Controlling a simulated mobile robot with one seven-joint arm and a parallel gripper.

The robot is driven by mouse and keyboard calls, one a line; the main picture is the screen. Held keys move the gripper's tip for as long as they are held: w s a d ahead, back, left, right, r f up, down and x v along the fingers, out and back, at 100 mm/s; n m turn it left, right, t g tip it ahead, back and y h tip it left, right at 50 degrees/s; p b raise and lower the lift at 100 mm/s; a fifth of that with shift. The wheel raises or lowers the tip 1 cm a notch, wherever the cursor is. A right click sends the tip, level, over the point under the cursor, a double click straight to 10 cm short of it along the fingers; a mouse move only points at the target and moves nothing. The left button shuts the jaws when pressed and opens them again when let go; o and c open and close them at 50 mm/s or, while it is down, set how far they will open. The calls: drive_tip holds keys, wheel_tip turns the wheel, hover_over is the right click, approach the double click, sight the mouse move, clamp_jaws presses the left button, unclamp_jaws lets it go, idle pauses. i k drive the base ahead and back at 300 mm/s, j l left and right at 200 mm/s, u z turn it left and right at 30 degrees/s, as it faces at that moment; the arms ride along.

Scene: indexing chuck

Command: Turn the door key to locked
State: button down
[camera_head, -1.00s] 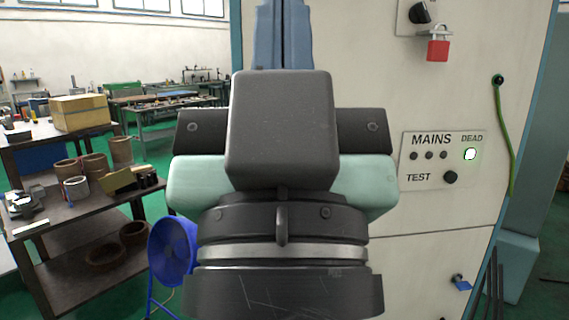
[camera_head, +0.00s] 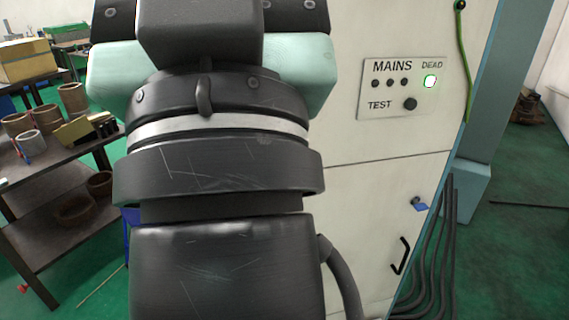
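A small blue key-like piece (camera_head: 418,204) sits on the lower door (camera_head: 365,215) of the cream cabinet, right of my arm. It is too small to tell which way it is turned. A black pull handle (camera_head: 400,256) is below it on the same door. My gripper (camera_head: 200,30) shows from behind as a dark block with teal sides, at the upper left and cut off by the top edge. Its fingertips are out of view, so I cannot tell whether they are open or shut. The gripper body is apart from the key in the picture.
A MAINS panel (camera_head: 405,85) with a lit DEAD lamp (camera_head: 430,82) and a black TEST knob is above the door. A green cable (camera_head: 464,60) and several dark pipes (camera_head: 440,250) run along the cabinet's right side. A workbench (camera_head: 90,150) with pots stands left.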

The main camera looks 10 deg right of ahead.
sight(418, 207)
drive_tip(key=i+l, duration=0.25)
drive_tip(key=l, duration=0.15)
drive_tip(key=i+l+z, duration=0.1)
drive_tip(key=i+l, duration=0.15)
drive_tip(key=l, duration=0.2)
drive_tip(key=i+l, duration=0.3)
drive_tip(key=l+z, duration=0.05)
drive_tip(key=l, duration=0.05)
